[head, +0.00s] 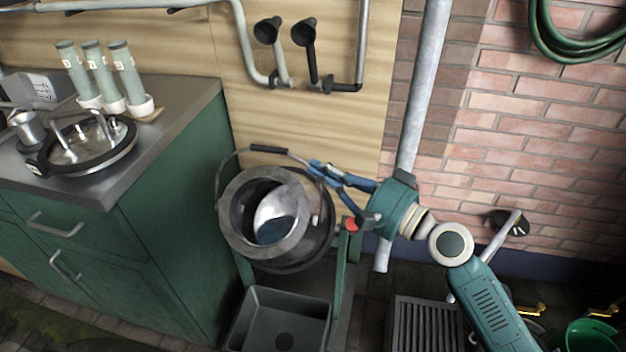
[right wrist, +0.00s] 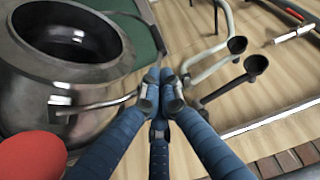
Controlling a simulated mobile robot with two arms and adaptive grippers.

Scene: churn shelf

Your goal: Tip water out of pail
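The metal pail (head: 232,238), round with a wide rim, hangs in a green stand (head: 341,265) with its mouth open towards me. A pale, bluish surface (head: 272,232) shows inside; I cannot tell how much is water. Its wire handle with a black grip (head: 269,149) arches behind the rim. My right gripper (head: 318,170) is at the right end of this handle, fingers together on the wire. In the right wrist view the fingertips (right wrist: 161,88) meet beside the pail (right wrist: 75,85). My left gripper is not in view.
A dark square basin (head: 284,300) stands below the pail. A red knob (head: 352,224) is on the stand next to my right gripper. A green cabinet (head: 160,220) bounds the left, with a glass lid (head: 85,142) on top. Pipes and a brick wall (head: 530,140) are behind.

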